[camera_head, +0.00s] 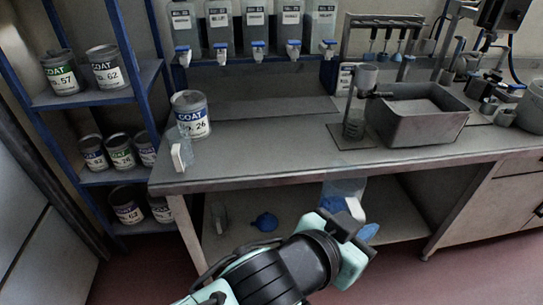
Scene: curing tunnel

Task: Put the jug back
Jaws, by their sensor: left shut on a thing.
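My left gripper (349,224) reaches in from the bottom, in front of the bench's open lower shelf. It is shut on a clear bluish jug (341,188) with a white handle; my gripper and wrist hide the jug's lower part. A second clear jug with a white handle (181,156) stands on the bench's left end, in front of a white paint can (192,115) marked 26. My right gripper is not in view.
The bench (260,146) has clear top left of the grey basin (417,129). A blue funnel (264,222) and a clear vessel (219,216) are on the lower shelf. Blue shelving (105,97) with several cans is at left. Several dispensers (255,28) line the back.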

